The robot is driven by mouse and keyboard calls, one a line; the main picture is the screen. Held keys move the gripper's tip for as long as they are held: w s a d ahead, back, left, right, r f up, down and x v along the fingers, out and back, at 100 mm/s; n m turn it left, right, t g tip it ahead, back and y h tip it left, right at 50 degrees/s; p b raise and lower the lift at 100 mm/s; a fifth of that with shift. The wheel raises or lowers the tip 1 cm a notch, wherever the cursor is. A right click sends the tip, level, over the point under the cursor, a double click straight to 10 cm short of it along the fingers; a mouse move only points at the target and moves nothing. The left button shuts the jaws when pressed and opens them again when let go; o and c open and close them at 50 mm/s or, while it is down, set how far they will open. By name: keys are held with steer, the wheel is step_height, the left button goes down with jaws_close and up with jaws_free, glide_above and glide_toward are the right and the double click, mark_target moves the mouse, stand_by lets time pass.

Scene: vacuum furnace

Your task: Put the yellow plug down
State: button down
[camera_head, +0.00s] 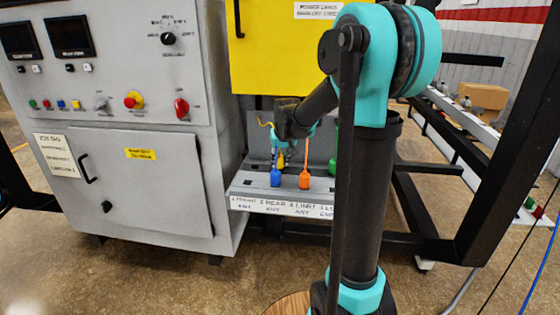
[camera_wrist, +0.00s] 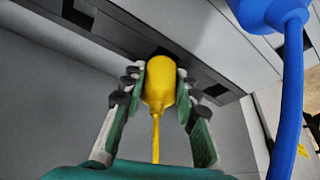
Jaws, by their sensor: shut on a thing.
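The yellow plug (camera_wrist: 158,84) is held between the two fingers of my gripper (camera_wrist: 160,78) in the wrist view, with its yellow cable trailing back toward the palm. Its far end is close to a dark square opening in the grey shelf; whether it touches or sits in it I cannot tell. In the head view, the yellow plug (camera_head: 281,160) shows only partly, below my gripper (camera_head: 284,150) and behind the blue plug (camera_head: 275,178).
The grey plug shelf (camera_head: 240,188) has a labelled front edge. An orange plug (camera_head: 304,181) stands right of the blue one, and a green plug (camera_head: 333,166) further right, partly hidden by my arm. The blue plug is close at upper right in the wrist view (camera_wrist: 268,12).

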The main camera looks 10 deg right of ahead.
steer(key=shift+f, duration=0.15)
steer(key=c, duration=1.2)
jaws_free()
steer(key=shift+o, duration=0.2)
steer(key=v, duration=1.2)
steer(key=shift+r, duration=0.4)
steer(key=shift+s, duration=0.1)
